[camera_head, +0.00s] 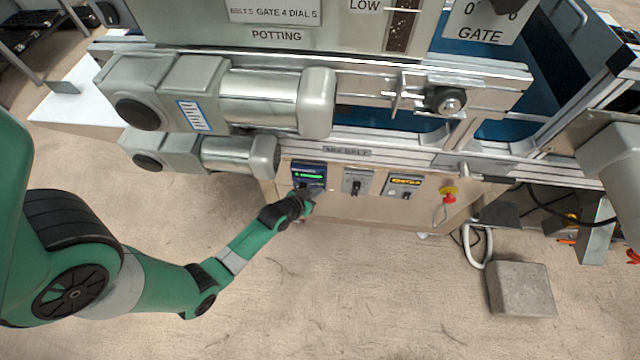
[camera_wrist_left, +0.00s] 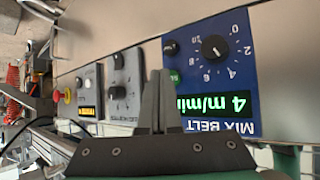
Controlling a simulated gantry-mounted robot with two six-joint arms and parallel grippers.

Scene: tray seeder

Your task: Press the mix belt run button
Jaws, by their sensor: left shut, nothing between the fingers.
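The blue mix belt panel (camera_head: 309,168) is on the beige front of the machine, below the conveyor rail. In the left wrist view the panel (camera_wrist_left: 240,80) appears upside down, with a black dial (camera_wrist_left: 214,48) and a lit green display (camera_wrist_left: 213,104) reading 4 m/min. A small green button (camera_wrist_left: 174,76) shows beside the fingertips, with a dark round button (camera_wrist_left: 170,46) near it. My left gripper (camera_head: 312,192) is at the panel's lower part, its fingers (camera_wrist_left: 159,74) shut and empty. I cannot tell whether the fingertips touch the green button. My right gripper is out of view.
Two grey panels (camera_head: 356,182) (camera_head: 402,187) sit to the right, then a red emergency stop (camera_head: 448,193) on yellow. Grey motors (camera_head: 230,98) overhang above. A concrete block (camera_head: 520,289) lies on the floor at right. The floor in front is otherwise mostly clear.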

